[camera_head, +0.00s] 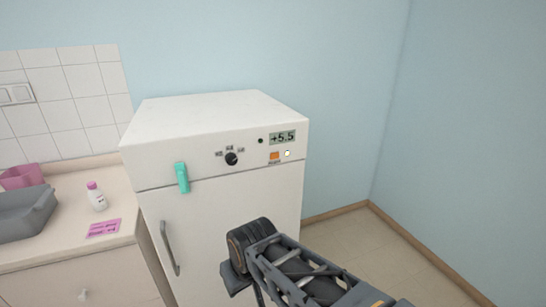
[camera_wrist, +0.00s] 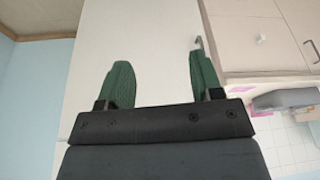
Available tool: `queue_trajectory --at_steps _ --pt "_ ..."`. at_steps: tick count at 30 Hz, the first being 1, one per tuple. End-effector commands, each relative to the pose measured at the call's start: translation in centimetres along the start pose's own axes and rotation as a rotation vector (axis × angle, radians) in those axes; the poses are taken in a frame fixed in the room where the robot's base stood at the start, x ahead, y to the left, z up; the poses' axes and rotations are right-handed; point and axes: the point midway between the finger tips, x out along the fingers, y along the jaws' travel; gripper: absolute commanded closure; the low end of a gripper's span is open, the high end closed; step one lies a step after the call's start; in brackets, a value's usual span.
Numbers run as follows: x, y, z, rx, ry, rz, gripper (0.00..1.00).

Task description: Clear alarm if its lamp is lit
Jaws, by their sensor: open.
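A white refrigerator-like cabinet (camera_head: 215,110) stands against the wall, with controls on its upper front panel. The display (camera_head: 283,137) reads +5.5. A small dark round spot, perhaps a lamp (camera_head: 261,141), is left of the display and looks unlit. Below the display is an orange square (camera_head: 274,156) with a label too small to read; I cannot tell if it is a lit lamp or a button. A small white round spot (camera_head: 287,153) is right of it. My gripper (camera_wrist: 158,80) is open and empty, its green fingers apart before the white door in the wrist view.
A black knob (camera_head: 232,158) is on the panel. A teal object (camera_head: 182,177) hangs on the front at left, above the door handle (camera_head: 170,248). The counter (camera_head: 115,238) at left bears a white bottle (camera_head: 97,196), a pink card (camera_head: 103,228) and a grey tray (camera_head: 24,216). Floor at right is clear.

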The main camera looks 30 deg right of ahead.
Motion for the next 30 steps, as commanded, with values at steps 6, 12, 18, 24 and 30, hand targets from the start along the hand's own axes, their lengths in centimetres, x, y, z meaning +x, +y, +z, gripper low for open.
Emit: queue_trajectory --at_steps 6,12,18,24,30 --pt "0.0 0.01 -0.01 0.0 0.0 0.0 0.62" --pt "0.0 0.01 -0.01 0.0 0.0 0.0 0.81" --pt "0.0 0.01 -0.01 0.0 0.0 0.0 1.0" --pt "0.0 0.01 -0.01 0.0 0.0 0.0 1.0" --pt "0.0 0.01 -0.01 0.0 0.0 0.0 1.0"
